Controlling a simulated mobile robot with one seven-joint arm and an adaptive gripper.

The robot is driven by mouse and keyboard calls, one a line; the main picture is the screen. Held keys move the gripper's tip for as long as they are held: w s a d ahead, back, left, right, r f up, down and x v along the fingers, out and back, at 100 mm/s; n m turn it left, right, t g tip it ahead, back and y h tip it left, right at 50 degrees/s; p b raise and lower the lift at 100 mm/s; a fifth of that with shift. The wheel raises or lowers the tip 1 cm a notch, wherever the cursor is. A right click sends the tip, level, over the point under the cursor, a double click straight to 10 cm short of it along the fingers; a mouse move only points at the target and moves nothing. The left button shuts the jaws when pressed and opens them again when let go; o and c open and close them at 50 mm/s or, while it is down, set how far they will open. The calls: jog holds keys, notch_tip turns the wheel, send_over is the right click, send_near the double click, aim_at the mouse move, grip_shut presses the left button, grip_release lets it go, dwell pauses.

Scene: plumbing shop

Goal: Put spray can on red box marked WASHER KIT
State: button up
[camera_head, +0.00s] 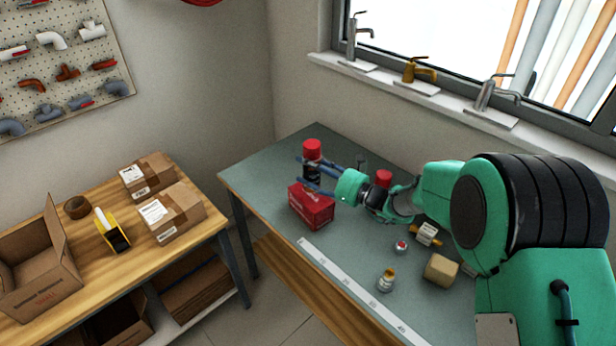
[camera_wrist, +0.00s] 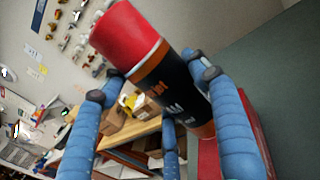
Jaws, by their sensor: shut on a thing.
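The spray can (camera_head: 312,151) has a red cap and a dark body with an orange band. My gripper (camera_head: 311,172) is shut on it, with blue fingers around its body. In the wrist view the can (camera_wrist: 172,90) stands between the fingers, its cap up and to the left. The red box (camera_head: 312,208) lies on the grey-green bench directly below the can. A red surface of the box (camera_wrist: 208,160) shows by the can's base in the wrist view. I cannot tell whether the base touches the box top. The box's lettering is too small to read.
A second red-capped item (camera_head: 383,178) stands behind my wrist. A white ruler strip (camera_head: 360,290), a small bottle (camera_head: 386,279), a tan block (camera_head: 441,270) and small fittings (camera_head: 427,234) lie on the bench (camera_head: 265,178). A wooden table with cartons (camera_head: 172,212) stands left, across a gap.

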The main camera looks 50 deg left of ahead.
aim_at(308, 175)
jog(key=shift+w+a, duration=0.25)
jog(key=shift+a, duration=0.2)
jog(key=shift+f+b, duration=0.55)
jog(key=shift+f, duration=1.2)
jog(key=shift+f, duration=0.15)
jog(key=o, duration=1.4)
